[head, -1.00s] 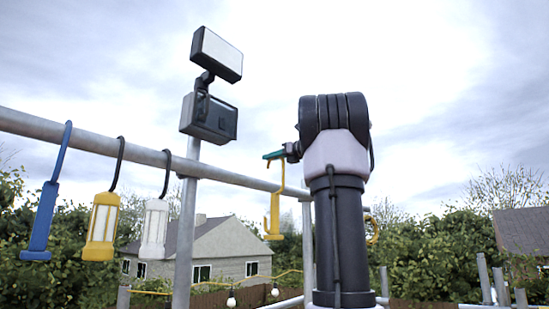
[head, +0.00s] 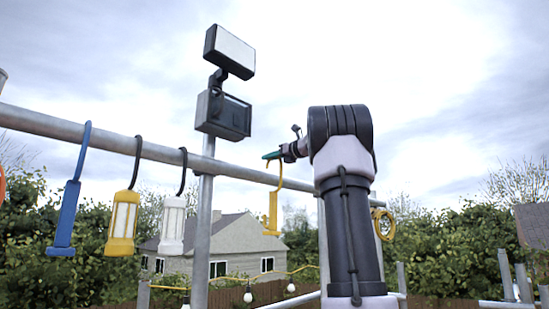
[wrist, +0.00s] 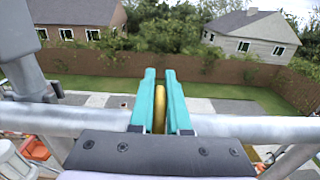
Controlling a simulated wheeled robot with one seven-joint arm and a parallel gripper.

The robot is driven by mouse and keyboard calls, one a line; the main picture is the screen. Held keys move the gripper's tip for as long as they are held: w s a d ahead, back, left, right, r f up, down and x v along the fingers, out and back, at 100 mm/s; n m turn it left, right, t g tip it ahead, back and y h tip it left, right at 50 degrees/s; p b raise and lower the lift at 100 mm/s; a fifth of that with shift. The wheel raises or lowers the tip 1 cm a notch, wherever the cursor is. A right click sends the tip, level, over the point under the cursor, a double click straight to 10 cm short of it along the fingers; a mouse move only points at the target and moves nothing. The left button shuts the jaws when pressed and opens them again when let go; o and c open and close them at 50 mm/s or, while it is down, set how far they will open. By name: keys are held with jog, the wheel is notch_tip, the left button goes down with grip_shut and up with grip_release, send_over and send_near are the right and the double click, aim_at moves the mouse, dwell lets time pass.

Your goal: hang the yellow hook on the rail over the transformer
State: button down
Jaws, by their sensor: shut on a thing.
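The yellow hook (head: 273,208) hangs from my gripper (head: 272,155) in the head view, its stem crossing the line of the grey rail (head: 235,171). My gripper's teal fingers are just above the rail. In the wrist view my gripper (wrist: 160,100) is shut on the yellow hook (wrist: 159,112), of which only a narrow curved part shows between the fingers. The rail (wrist: 240,128) runs across just beneath the fingertips. I cannot tell whether the hook's bend touches the rail. I cannot make out a transformer for certain.
A post (head: 201,240) carrying a floodlight and dark box (head: 223,115) stands left of my gripper. Blue (head: 68,215), yellow (head: 122,222) and white (head: 171,225) hanging things occupy the rail further left. A yellow coil (head: 384,224) hangs right. The rail beside the hook looks clear.

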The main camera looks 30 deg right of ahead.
jog(key=shift+x, duration=1.75)
jog(key=shift+f, duration=2.3)
